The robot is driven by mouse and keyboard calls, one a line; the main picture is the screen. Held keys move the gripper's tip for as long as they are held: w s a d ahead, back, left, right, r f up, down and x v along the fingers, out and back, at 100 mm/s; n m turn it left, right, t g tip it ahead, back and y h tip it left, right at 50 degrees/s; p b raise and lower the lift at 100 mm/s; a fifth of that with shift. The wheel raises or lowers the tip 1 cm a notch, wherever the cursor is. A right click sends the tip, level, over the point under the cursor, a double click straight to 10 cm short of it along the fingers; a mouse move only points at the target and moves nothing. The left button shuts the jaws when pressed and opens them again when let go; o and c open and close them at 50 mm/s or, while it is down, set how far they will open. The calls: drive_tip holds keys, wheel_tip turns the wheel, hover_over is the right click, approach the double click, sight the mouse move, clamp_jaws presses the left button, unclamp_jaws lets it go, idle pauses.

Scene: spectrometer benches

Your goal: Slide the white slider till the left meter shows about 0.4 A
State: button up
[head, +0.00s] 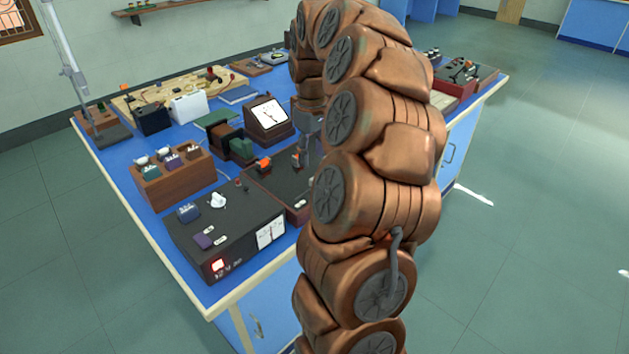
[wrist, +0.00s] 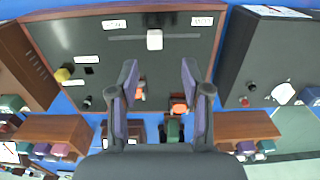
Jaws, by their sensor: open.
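The white slider (wrist: 154,39) sits in a dark slot near the middle of a dark board (wrist: 60,30) in the wrist view. White labels lie on either side of it. My gripper (wrist: 160,72) is open, with its two fingers apart and nothing between them; in the picture the slider is above the gap. In the head view my gripper is mostly behind my arm, over the dark board (head: 268,181), and the slider is hidden. A meter with a white dial (head: 268,114) stands behind the board. Its reading is too small to tell, and I cannot tell which meter is the left one.
A black 12 V box (head: 232,245) with a lit red switch and two small white panels stands at the near table edge. A wooden block with sockets (head: 172,178) is left of it. Orange-topped parts (wrist: 179,104) lie near my fingers. The tabletop is crowded.

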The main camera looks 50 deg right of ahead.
drive_tip(key=shift+d+f, duration=0.35)
drive_tip(key=shift+d, duration=0.1)
drive_tip(key=shift+f+p, duration=0.5)
drive_tip(key=shift+f, duration=3.2)
drive_tip(key=shift+a, duration=0.1)
clamp_jaws()
